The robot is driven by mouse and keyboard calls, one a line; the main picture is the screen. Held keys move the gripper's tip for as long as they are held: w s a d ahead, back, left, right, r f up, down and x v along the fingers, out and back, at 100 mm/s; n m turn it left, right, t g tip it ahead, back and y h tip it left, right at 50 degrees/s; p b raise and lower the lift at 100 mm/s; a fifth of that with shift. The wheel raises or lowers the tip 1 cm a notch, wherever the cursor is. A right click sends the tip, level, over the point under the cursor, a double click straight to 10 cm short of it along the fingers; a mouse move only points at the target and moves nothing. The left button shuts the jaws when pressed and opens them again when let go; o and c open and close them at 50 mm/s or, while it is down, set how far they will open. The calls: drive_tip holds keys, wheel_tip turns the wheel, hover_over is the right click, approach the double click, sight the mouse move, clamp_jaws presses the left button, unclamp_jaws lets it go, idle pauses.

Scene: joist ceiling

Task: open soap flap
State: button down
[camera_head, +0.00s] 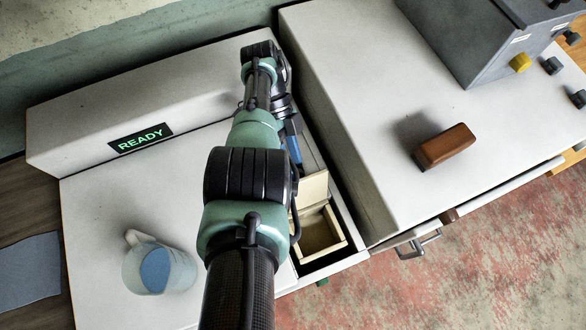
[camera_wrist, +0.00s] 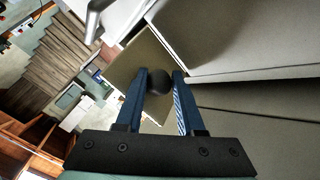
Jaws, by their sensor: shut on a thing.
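The beige soap flap (camera_head: 312,190) stands tilted up at the back edge of a small box-like compartment (camera_head: 322,234), whose inside shows open in the head view. In the wrist view the flap (camera_wrist: 132,66) is a flat beige panel with a dark round knob (camera_wrist: 158,82). My gripper (camera_wrist: 160,76) is shut on this knob, with one blue finger on each side. In the head view my gripper (camera_head: 292,144) shows only as a bit of blue beyond the flap; my arm hides most of it and the knob.
The compartment sits in a narrow slot beside a raised white block (camera_head: 335,115). A panel reading READY (camera_head: 140,138) is at the left. A jug (camera_head: 158,266) with blue content stands front left. A brown block (camera_head: 444,146) and a grey box (camera_head: 480,40) are on the right top.

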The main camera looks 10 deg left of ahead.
drive_tip(key=shift+s+d+f, duration=0.1)
drive_tip(key=shift+s+d, duration=0.15)
drive_tip(key=shift+d, duration=0.1)
drive_tip(key=c, duration=0.8)
unclamp_jaws()
drive_tip(key=r+p, duration=0.9)
drive_tip(key=r, duration=0.1)
drive_tip(key=shift+w+a+r+p, duration=0.15)
drive_tip(key=shift+w+a+p, duration=0.05)
drive_tip(key=shift+p, duration=0.2)
